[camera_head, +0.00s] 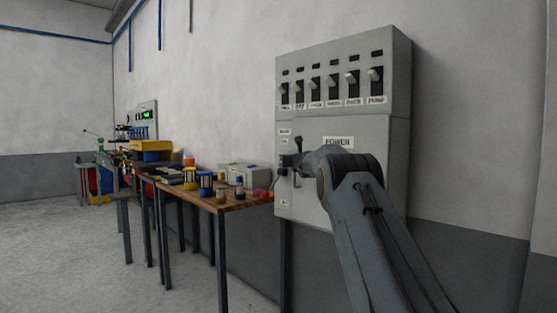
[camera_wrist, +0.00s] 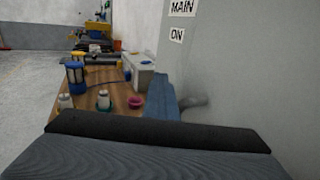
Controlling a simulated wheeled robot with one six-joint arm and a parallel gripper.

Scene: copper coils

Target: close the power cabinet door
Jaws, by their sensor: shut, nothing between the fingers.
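The grey power cabinet (camera_head: 400,75) is mounted on the wall at the right of the head view, with a row of switches on its upper part. Its door (camera_head: 370,138), labelled POWER, is the lower panel. It looks about flush with the cabinet front, but my arm hides much of it, so a small gap cannot be ruled out. My gripper (camera_head: 286,168) is shut and empty, at the door's left side in front of it. In the wrist view the door (camera_wrist: 255,75) fills the right side, with MAIN and ON labels. A blurred grey rounded part (camera_wrist: 197,103), perhaps the handle, shows low on it.
A wooden workbench (camera_head: 232,205) stands left of the cabinet, its near end close to my gripper. It holds yellow-and-blue spools (camera_head: 205,184), a light grey box (camera_head: 243,174) and small pots. Open floor (camera_head: 60,260) lies at the left.

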